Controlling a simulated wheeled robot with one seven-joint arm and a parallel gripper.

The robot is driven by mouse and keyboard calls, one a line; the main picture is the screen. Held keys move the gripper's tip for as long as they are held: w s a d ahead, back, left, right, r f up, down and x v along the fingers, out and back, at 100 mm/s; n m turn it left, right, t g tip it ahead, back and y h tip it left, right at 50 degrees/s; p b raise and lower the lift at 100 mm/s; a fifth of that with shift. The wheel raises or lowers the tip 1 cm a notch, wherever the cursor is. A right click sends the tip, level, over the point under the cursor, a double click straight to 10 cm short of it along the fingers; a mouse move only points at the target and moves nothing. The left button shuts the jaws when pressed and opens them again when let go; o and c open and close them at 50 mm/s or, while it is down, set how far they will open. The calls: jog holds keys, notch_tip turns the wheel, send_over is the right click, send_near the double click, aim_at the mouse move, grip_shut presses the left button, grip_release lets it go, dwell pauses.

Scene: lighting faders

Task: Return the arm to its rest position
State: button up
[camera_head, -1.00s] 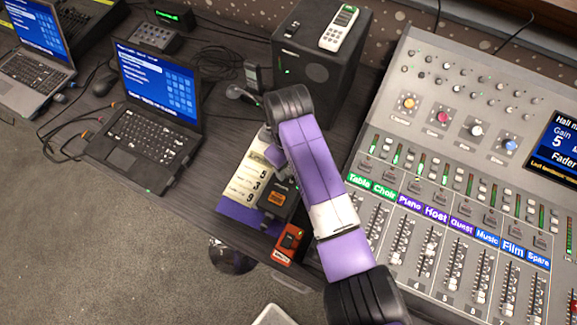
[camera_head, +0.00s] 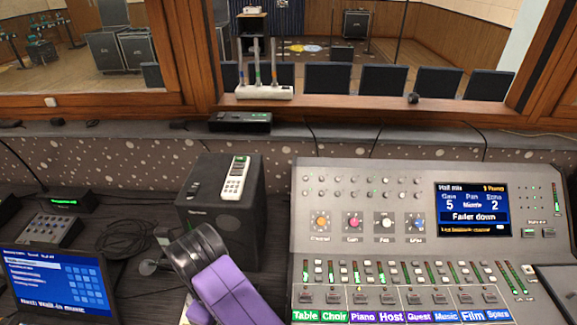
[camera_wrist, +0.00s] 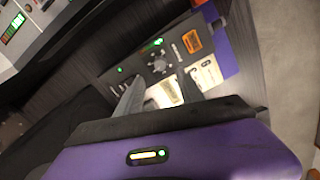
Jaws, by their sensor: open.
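My purple arm (camera_head: 226,290) with its dark joint rises from the bottom edge of the head view, left of the mixing console (camera_head: 345,235). In the head view my gripper is out of the picture. In the wrist view my purple wrist housing, with a small lit strip, fills the bottom. Beyond the finger are a dark device with a knob and green lights (camera_wrist: 158,65), pale cards (camera_wrist: 205,75) and an orange label.
A black speaker (camera_head: 228,215) carrying a white remote (camera_head: 237,178) stands behind my arm. A laptop (camera_head: 60,285) is at lower left. A ledge with a white rack (camera_head: 264,91) and a wood-framed window lie behind the console.

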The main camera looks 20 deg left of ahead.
jog(key=w+a+r+m+t+y, duration=0.2)
jog(key=w+a+r+t+y, duration=0.3)
jog(key=a, duration=0.4)
jog(key=s+d+r+m+t+y, duration=0.1)
jog(key=s+d+m+t, duration=0.25)
jog(key=d, duration=0.75)
jog(key=s+d+r+m+t, duration=0.2)
jog(key=d+m+t, duration=0.25)
jog(key=d, duration=0.65)
jog(key=s+d+r+m+t+y, duration=0.1)
jog(key=s+d+m+t, duration=0.2)
jog(key=d, duration=0.8)
jog(key=s+d+r+m+g+h+b, duration=0.1)
jog(key=s+d+m+h, duration=0.3)
jog(key=s+d, duration=1.4)
jog(key=s+h, duration=0.1)
jog(key=h, duration=0.2)
jog(key=shift+s+d+b, duration=0.2)
jog(key=shift+b, duration=0.15)
jog(key=shift+r, duration=0.1)
